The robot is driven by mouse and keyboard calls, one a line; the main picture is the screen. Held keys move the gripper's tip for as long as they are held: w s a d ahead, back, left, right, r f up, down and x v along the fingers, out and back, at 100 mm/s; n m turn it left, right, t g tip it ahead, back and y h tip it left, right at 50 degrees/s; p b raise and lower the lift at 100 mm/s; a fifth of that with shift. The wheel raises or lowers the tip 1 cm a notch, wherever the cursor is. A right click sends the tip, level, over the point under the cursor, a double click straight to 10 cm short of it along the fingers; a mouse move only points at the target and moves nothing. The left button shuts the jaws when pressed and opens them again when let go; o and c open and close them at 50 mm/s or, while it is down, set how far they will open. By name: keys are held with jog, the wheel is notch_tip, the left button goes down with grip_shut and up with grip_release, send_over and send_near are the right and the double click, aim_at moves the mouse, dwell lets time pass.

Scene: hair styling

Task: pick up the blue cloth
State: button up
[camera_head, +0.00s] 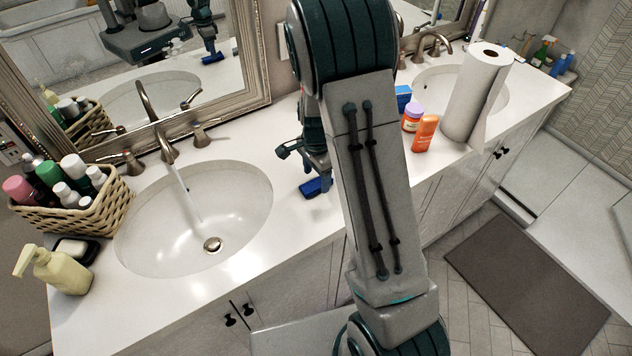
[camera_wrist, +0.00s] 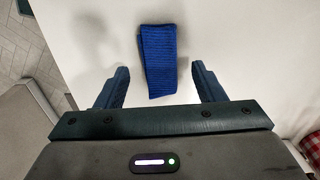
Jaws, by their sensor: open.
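The blue cloth (camera_wrist: 158,62) is a folded, ribbed rectangle lying on the white counter in the wrist view. My gripper (camera_wrist: 160,85) is open, with one finger on each side of the cloth's near end in the picture. Nothing is between the fingers that they touch. In the head view my gripper (camera_head: 303,152) hangs above the counter near the cloth, mostly behind my arm.
A sink (camera_head: 195,218) with running water is left of the cloth. A basket of bottles (camera_head: 72,200) and a soap dispenser (camera_head: 55,270) stand further left. An orange bottle (camera_head: 425,133), a purple-lidded jar (camera_head: 411,118) and a paper towel roll (camera_head: 477,92) stand to the right.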

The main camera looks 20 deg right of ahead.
jog(key=shift+f, duration=1.1)
jog(key=c, duration=1.1)
jog(key=shift+o, duration=0.2)
jog(key=shift+r, duration=0.2)
jog(key=shift+r, duration=0.6)
notch_tip(320, 180, up, 3)
jog(key=shift+f+b, duration=0.2)
jog(key=shift+b, duration=0.3)
jog(key=s+d+r+b, duration=0.2)
jog(key=s+d+r, duration=0.3)
jog(key=d, duration=0.5)
jog(key=shift+s+d+r, duration=0.2)
jog(key=shift+s+r, duration=0.05)
jog(key=shift+r, duration=0.7)
